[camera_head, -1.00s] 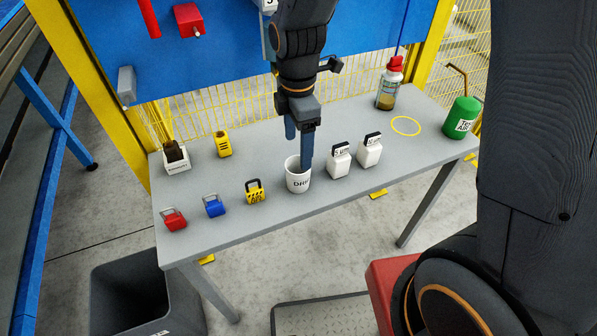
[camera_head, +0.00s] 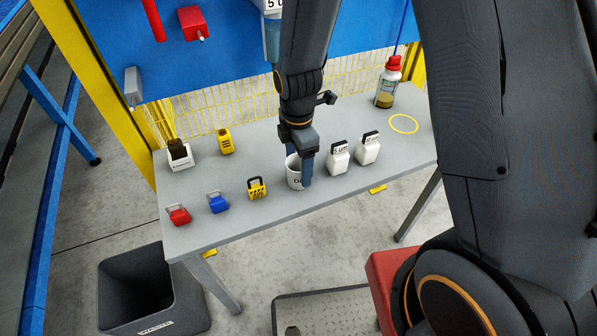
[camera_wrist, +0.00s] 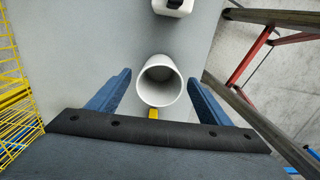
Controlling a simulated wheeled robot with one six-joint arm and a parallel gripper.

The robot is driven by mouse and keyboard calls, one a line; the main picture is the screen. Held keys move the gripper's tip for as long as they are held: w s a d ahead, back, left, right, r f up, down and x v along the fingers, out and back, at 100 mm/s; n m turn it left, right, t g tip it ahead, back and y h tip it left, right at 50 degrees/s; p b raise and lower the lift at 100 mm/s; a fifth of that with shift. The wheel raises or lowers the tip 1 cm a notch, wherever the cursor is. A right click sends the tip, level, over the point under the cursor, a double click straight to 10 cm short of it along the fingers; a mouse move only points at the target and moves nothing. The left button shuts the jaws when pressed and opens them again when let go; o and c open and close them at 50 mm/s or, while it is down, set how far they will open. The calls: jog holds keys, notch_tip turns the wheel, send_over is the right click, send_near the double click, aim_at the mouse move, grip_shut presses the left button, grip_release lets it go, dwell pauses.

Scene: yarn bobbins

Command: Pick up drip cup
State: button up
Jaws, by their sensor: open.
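The drip cup (camera_head: 293,178) is a white cup with dark lettering, standing upright on the grey table near its front edge. My gripper (camera_head: 294,172) points down at the cup in the head view, and one blue finger hides part of the cup's right side. In the wrist view the cup (camera_wrist: 159,82) lies between the two blue fingers of my gripper (camera_wrist: 157,90), which are spread with a gap on each side. The cup looks empty inside.
White bottles (camera_head: 338,157) stand close to the right of the cup. A yellow-black padlock (camera_head: 257,189), a blue padlock (camera_head: 217,203) and a red padlock (camera_head: 178,215) stand to its left. An oil bottle (camera_head: 388,82) stands at the back right, near a yellow ring (camera_head: 404,124).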

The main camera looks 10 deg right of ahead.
jog(key=c, duration=1.1)
